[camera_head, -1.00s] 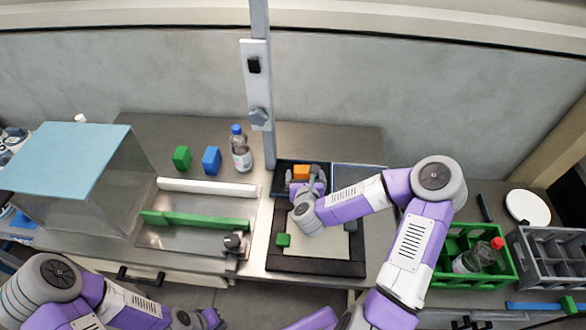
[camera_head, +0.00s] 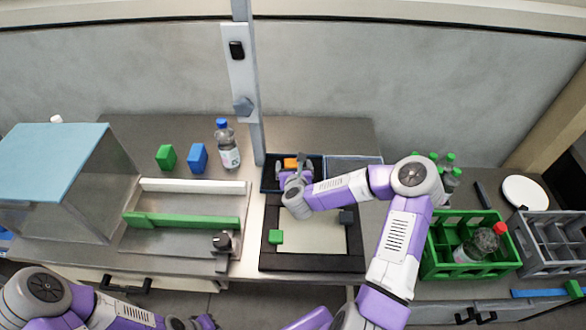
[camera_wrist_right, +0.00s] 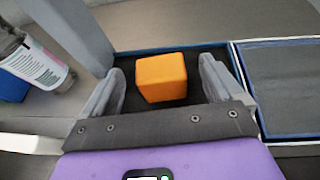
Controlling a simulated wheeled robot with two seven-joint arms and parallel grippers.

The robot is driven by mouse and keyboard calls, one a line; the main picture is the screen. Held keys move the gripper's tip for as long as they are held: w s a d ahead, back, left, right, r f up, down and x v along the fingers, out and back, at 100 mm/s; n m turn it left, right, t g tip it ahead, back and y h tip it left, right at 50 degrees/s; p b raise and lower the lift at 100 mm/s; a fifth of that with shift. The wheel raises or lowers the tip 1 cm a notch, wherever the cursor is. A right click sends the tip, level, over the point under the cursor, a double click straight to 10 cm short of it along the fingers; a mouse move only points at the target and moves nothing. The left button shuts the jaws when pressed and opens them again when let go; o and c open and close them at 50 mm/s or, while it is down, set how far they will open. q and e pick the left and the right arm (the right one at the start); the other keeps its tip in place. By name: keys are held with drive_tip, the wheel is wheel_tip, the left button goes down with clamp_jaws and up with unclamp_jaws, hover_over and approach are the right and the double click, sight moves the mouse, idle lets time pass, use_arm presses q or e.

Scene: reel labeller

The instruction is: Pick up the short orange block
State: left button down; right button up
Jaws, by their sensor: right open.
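The short orange block (camera_wrist_right: 162,78) lies in a dark, blue-rimmed tray (camera_wrist_right: 209,47), seen in the right wrist view. It also shows small in the head view (camera_head: 291,162), partly hidden by my gripper. My right gripper (camera_wrist_right: 164,85) is open, with one finger on each side of the block and a gap visible on both sides. In the head view my right gripper (camera_head: 293,176) reaches over the tray from the front. My left gripper (camera_head: 203,322) is at the bottom edge of the head view, too small and cut off to tell its state.
A second blue-rimmed tray (camera_head: 354,163) adjoins on the right. A grey post (camera_head: 246,90) stands close left of the tray. A bottle (camera_head: 228,147), a blue block (camera_head: 199,157) and a green block (camera_head: 166,157) stand farther left. A green crate (camera_head: 431,258) is at right.

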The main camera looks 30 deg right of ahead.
drive_tip(key=shift+w+d+f, duration=0.1)
drive_tip(key=shift+w+f, duration=0.05)
drive_tip(key=shift+w, duration=0.15)
drive_tip(key=shift+c, duration=0.2)
drive_tip(key=c, duration=1.2)
